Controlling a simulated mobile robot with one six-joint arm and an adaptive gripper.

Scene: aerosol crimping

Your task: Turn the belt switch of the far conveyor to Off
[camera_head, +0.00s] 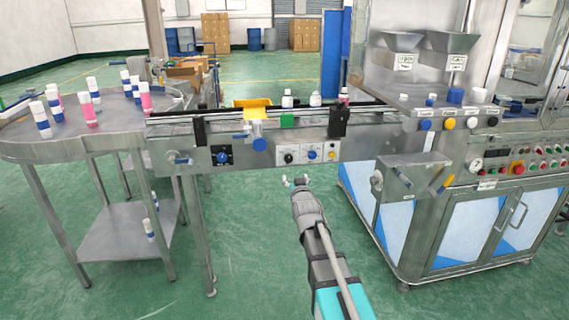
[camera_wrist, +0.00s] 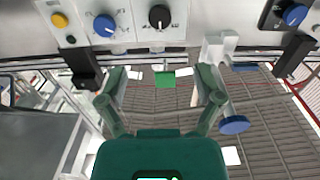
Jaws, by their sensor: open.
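The conveyor (camera_head: 240,135) carries a front panel with several controls: a blue knob on a black plate (camera_head: 222,156), a black knob (camera_head: 289,157), another blue knob (camera_head: 312,155) and a yellow button (camera_head: 332,155). The wrist view shows the black knob (camera_wrist: 159,17), the blue knob (camera_wrist: 104,25), the yellow button (camera_wrist: 60,20) and the blue knob on its black plate (camera_wrist: 295,14) along the top. The labels are too small to read, so I cannot tell which is the belt switch. My gripper (camera_head: 296,182) is open and empty below the panel, apart from it; its fingers (camera_wrist: 162,76) are spread.
A round steel table (camera_head: 65,135) with several bottles stands at left. A filling machine (camera_head: 430,180) with a protruding metal box (camera_head: 415,178) is at right. A round blue handle (camera_head: 260,144) juts from the conveyor front. Green floor is open beneath the conveyor.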

